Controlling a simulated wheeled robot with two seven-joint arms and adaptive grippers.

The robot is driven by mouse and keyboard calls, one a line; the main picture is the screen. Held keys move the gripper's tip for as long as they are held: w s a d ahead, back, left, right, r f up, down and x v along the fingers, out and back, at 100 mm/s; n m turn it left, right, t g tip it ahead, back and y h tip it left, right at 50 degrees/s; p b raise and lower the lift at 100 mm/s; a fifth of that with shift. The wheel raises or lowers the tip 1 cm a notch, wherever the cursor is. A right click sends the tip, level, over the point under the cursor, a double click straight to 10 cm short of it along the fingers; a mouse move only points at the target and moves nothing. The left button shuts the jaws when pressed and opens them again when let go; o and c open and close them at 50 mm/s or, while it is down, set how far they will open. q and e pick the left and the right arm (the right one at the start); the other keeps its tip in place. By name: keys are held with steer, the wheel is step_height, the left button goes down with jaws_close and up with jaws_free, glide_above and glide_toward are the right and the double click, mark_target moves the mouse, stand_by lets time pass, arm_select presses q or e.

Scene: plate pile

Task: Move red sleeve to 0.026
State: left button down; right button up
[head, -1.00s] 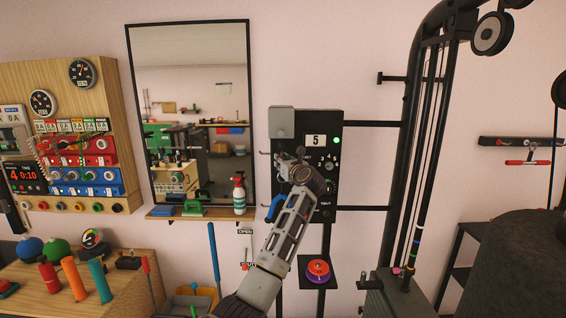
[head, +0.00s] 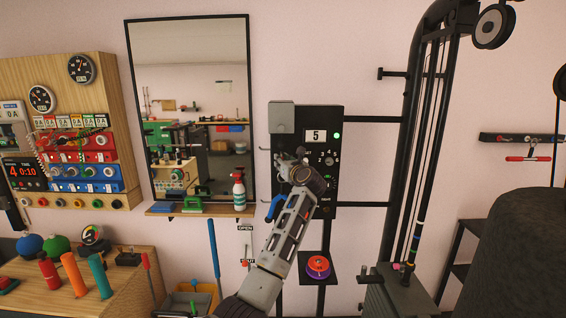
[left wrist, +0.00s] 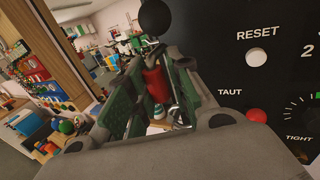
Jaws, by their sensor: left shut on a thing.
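My left gripper (left wrist: 152,95) is at the black control panel (head: 330,120) in the middle of the head view. In the left wrist view it is shut around a red sleeve (left wrist: 155,80), a short upright cylinder between the green-sided fingers. A black ball knob (left wrist: 156,17) shows above the sleeve. The fingers partly cover the sleeve, and the head view hides it behind my gripper and wrist. The panel display reads 5, with a green lamp (head: 337,135) lit beside it. My right gripper is not in view.
A mirror (head: 151,110) and its shelf with a spray bottle (head: 239,190) are left of the panel. A black cable frame (head: 410,150) stands to the right. A small stand with a purple and red disc (head: 318,267) is below.

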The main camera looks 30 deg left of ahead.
arm_select(q)
steer(key=shift+s+a+f, duration=0.1)
steer(key=shift+a+f, duration=0.1)
steer(key=shift+f, duration=0.25)
steer(key=c, duration=1.6)
jaws_free()
steer(key=o, duration=0.4)
steer(key=shift+s+a+r, duration=0.1)
steer(key=shift+s+a, duration=0.05)
steer(key=shift+s, duration=0.1)
steer(key=shift+w+d, duration=0.2)
steer(key=shift+w, duration=0.05)
steer(key=shift+d, duration=0.15)
steer(key=v, duration=1.1)
steer(key=shift+s+d, duration=0.25)
steer(key=shift+d, duration=0.05)
